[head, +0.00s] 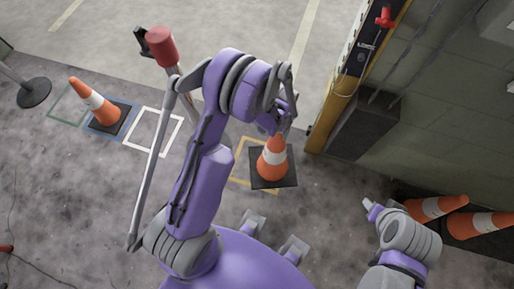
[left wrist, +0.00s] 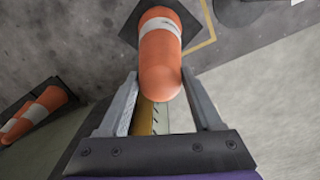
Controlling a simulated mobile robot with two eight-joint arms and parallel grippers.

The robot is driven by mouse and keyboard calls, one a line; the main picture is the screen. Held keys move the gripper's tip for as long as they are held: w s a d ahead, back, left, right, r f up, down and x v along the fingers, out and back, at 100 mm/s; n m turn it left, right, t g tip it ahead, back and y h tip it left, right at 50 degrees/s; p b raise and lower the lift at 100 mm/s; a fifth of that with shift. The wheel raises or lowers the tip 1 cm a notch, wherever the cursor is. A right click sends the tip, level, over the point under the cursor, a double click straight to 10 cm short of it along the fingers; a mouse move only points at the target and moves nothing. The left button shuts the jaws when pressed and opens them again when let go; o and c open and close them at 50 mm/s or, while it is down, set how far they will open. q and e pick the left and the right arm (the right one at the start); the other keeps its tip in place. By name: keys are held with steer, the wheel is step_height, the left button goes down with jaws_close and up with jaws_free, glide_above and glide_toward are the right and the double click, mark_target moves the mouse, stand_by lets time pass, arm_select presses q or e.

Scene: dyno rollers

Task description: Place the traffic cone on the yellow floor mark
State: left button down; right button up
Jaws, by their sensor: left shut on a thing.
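An orange and white traffic cone (head: 272,160) with a dark square base is upright under my left gripper (head: 283,125) in the head view. The gripper is shut on its top. In the left wrist view the cone (left wrist: 160,60) is between the fingers (left wrist: 160,95). The yellow floor mark (head: 238,172) is a square outline, partly hidden by the cone, whose base overlaps its right side and reaches past it. A yellow line also shows in the left wrist view (left wrist: 203,43). I cannot tell whether the base touches the floor. My right gripper (head: 371,207) is at the lower right, its jaws unclear.
Another cone (head: 92,101) stands on a blue floor mark, beside an empty white mark (head: 134,143) and a green one (head: 52,110). Two cones (head: 424,209) (head: 470,225) lie at the right by the wall. A yellow-edged cabinet (head: 345,95) stands right of the held cone.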

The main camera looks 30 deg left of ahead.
arm_select(q)
steer(key=a+f+m+b, duration=0.1)
steer(key=m+b, duration=0.1)
steer(key=a+f+m+b, duration=0.1)
steer(key=f+m+b, duration=0.1)
steer(key=m+b, duration=0.1)
steer(key=a+f+m+b, duration=0.1)
steer(key=a+m+b, duration=0.1)
steer(key=shift+w+f, duration=0.15)
steer(key=shift+f, duration=0.25)
steer(key=w+a+f+m+b, duration=0.1)
steer(key=a+f+m+b, duration=0.2)
steer(key=f+m+b, duration=0.4)
steer(key=w+a+f+m+b, duration=0.2)
steer(key=a+f+m+b, duration=0.1)
steer(key=f+m+b, duration=0.5)
steer(key=shift+w+a+f+b, duration=0.2)
steer(key=shift+a+f+b, duration=0.05)
steer(key=shift+f+b, duration=0.6)
arm_select(e)
step_height(320, 180, down, 27)
steer(key=g, duration=0.1)
steer(key=shift+a, duration=0.35)
steer(key=shift+s, duration=0.15)
arm_select(q)
steer(key=shift+c, duration=0.3)
jaws_free()
steer(key=shift+f, duration=0.1)
